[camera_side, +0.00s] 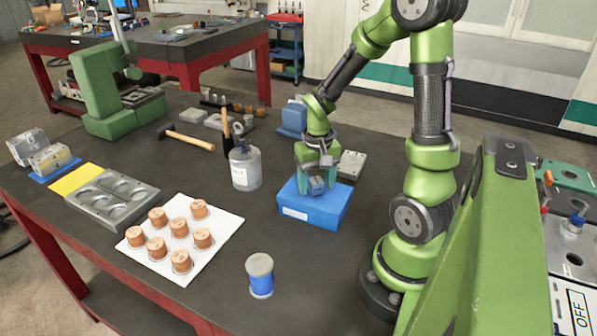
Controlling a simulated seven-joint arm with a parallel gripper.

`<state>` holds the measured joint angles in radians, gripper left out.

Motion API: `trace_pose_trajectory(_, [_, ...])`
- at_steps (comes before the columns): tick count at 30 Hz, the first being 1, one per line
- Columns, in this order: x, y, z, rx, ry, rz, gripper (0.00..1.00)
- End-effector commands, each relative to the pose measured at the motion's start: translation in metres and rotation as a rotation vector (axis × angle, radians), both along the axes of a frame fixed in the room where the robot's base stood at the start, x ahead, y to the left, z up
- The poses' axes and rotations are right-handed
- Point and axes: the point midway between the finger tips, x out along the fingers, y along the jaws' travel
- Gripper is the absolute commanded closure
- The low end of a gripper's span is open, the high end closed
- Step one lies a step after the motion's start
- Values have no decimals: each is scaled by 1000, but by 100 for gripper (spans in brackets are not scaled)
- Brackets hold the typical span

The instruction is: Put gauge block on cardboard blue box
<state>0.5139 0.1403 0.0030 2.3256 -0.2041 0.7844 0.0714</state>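The blue cardboard box (328,212) stands on the dark table below my gripper, with a white label on its front left side. A small blue-grey block (317,186), which looks like the gauge block, is at the top of the box, under the gripper. My gripper (317,178) points down over the box, with its fingers around or just behind this block. At this size I cannot tell whether the fingers grip the block, or whether the block rests on the box or hangs just above it.
A grey canister (245,168) stands left of the box, and a blue-grey tin (260,275) stands in front. A white sheet (190,270) holds several copper-coloured pieces. A grey mould plate (112,203) and a hammer (188,138) lie left. The table right of the tin is clear.

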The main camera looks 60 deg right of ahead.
Motion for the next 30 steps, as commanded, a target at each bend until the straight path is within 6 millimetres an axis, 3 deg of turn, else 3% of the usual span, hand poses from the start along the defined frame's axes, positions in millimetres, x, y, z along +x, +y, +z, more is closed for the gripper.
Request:
trace_pose_trajectory(11, [1,0,9,-2,-2,1,38])
trace_pose_trajectory(24, [0,0,97,-2,-5,0,38])
trace_pose_trajectory(30, [0,0,120,-1,-2,1,38])
